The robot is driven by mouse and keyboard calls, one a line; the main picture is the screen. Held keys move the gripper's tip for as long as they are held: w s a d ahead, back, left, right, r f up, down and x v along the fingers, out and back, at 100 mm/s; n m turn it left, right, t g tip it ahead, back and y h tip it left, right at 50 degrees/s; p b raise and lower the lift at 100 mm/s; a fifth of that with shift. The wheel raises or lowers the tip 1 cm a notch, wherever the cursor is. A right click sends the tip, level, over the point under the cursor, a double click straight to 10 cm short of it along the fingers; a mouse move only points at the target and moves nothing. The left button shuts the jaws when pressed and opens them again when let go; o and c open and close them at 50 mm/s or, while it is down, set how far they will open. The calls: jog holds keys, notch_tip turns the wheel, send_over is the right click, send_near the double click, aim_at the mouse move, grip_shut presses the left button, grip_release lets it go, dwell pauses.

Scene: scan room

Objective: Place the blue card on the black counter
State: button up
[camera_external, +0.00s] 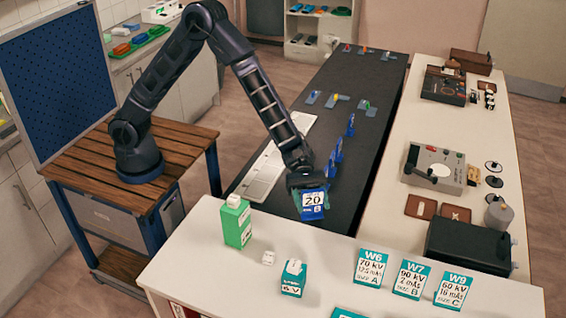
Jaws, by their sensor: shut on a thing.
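The blue card (313,208) has a white panel with a dark "20" and faces the camera. My gripper (307,183) is shut on its upper part. The card hangs over the near end of the black counter (281,222), close to the white table's back edge. I cannot tell whether its lower edge touches the counter. The fingertips are small and partly hidden behind the card. A green thing shows just left of the card, partly hidden.
Blue upright pieces (336,153) stand on the counter right of my gripper. A pale flat strip (272,165) lies along its left side. The white table (215,275) in front holds a green carton (236,222), a teal box (292,279) and several teal cards (370,268).

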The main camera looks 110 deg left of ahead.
jog(key=s+a+f+n+t+y, duration=0.3)
jog(key=a+f+n+t+y, duration=0.1)
jog(key=a, duration=0.4)
jog(key=s+a+f+n+t+y, duration=0.2)
jog(key=a+f+n+t+y, duration=0.2)
jog(key=a+f+y, duration=0.2)
jog(key=shift+s+a, duration=0.4)
jog(key=shift+a, duration=0.65)
